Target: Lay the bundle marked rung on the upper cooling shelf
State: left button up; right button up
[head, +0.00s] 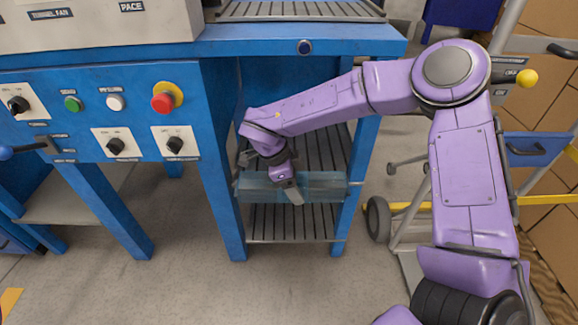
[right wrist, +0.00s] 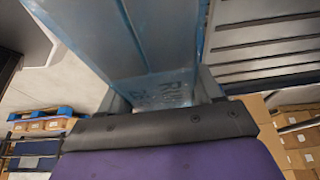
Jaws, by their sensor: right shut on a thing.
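The bundle (head: 325,186) is a long block in clear bluish wrap, lying crosswise at the front of the blue rack. My right gripper (head: 287,184) is shut on it near its middle. In the right wrist view the bundle (right wrist: 150,40) runs away from the jaws (right wrist: 165,105), and dark letters starting like "RU" show partly on its near face. Dark slatted shelving (head: 295,222) shows below and behind the bundle in the rack. Slats also show at the right of the wrist view (right wrist: 265,45). I cannot tell whether the bundle touches a shelf. My left gripper is out of view.
Blue rack posts (head: 227,190) stand on both sides of the bundle. A blue top beam (head: 260,45) crosses above. A control panel (head: 110,115) with knobs and a red button is at left. A wheeled cart (head: 405,215) stands at right. The floor in front is clear.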

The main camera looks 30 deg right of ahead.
jog(key=w+d, duration=0.2)
jog(key=w, duration=0.2)
jog(key=w+d+b, duration=0.1)
jog(key=w+d, duration=0.2)
jog(key=w, duration=0.1)
jog(key=w+d+b, duration=0.1)
jog(key=w+d, duration=0.2)
jog(key=w, duration=0.2)
jog(key=shift+w+d, duration=0.1)
notch_tip(320, 180, down, 4)
jog(key=shift+r+b, duration=0.15)
jog(key=shift+b, duration=1.1)
jog(key=shift+r, duration=0.15)
jog(key=shift+c, duration=0.6)
jog(key=o, duration=1.5)
jog(key=shift+o, duration=0.2)
jog(key=p+v, duration=0.3)
jog(key=v, duration=0.4)
jog(key=shift+r+p, duration=0.25)
jog(key=shift+p, duration=0.1)
